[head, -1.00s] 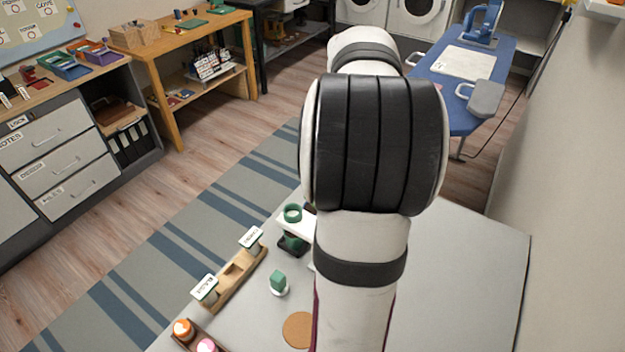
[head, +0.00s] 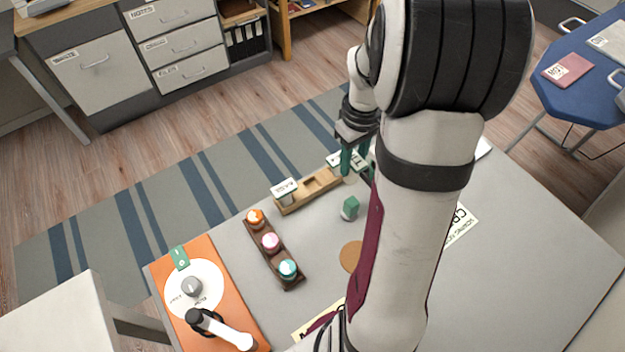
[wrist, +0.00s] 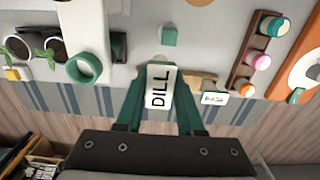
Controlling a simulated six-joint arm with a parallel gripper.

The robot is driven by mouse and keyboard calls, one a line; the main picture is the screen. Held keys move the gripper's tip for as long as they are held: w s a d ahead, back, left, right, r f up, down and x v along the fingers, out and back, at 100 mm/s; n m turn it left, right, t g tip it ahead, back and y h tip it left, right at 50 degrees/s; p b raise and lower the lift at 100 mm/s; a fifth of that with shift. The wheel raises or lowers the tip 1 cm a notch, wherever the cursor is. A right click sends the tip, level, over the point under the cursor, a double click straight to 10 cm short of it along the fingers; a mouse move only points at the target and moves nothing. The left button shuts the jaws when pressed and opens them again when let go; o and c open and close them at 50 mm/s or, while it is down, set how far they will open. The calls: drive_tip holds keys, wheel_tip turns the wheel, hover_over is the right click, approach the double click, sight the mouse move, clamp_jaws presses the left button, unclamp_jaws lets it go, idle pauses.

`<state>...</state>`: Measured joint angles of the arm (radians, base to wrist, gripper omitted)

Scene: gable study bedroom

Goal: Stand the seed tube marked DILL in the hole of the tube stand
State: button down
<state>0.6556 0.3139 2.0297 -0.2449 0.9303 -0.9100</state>
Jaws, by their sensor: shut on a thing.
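My gripper (head: 356,168) is at the right end of the wooden tube stand (head: 318,184). In the wrist view, its green fingers (wrist: 160,72) are shut on the seed tube with the white DILL label (wrist: 158,88); the tube's body is mostly hidden behind this label. The stand also shows in part behind the fingers in the wrist view (wrist: 203,79). A tube marked BASIL (head: 286,190) stands in the stand's left end. The middle of the stand looks empty. The fingers and arm cover part of the right end, so I cannot tell the held tube's height over it.
A dark rack with orange, pink and teal capped pieces (head: 270,242) lies left of the stand. A green block on a white base (head: 350,207) and a cork disc (head: 352,256) are in front. An orange mat (head: 215,335) lies farther left. Bare grey table lies between.

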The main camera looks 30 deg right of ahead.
drive_tip(key=w+a+f, duration=0.1)
drive_tip(key=w+f, duration=0.1)
drive_tip(key=f, duration=0.1)
drive_tip(key=w+a+f, duration=0.2)
drive_tip(key=w+f, duration=0.1)
drive_tip(key=w+a+f, duration=0.2)
drive_tip(key=f, duration=0.1)
drive_tip(key=shift+w+f, duration=0.15)
drive_tip(key=shift+f, duration=0.1)
drive_tip(key=c, duration=0.5)
unclamp_jaws()
wheel_tip(320, 180, up, 12)
drive_tip(key=s+a+r+m, duration=0.3)
drive_tip(key=s+a+r, duration=0.3)
drive_tip(key=s+a, duration=0.5)
drive_tip(key=s+a+m, duration=0.1)
drive_tip(key=s+a, duration=0.1)
drive_tip(key=s, duration=0.1)
drive_tip(key=s+a+y, duration=0.1)
drive_tip(key=s+a, duration=0.2)
drive_tip(key=s, duration=0.1)
drive_tip(key=s+a+m, duration=0.1)
drive_tip(key=s+a, duration=0.2)
drive_tip(key=shift+s+a+f+m+y, duration=0.2)
drive_tip(key=shift+s+m+y, duration=0.1)
drive_tip(key=shift+s+y, duration=0.1)
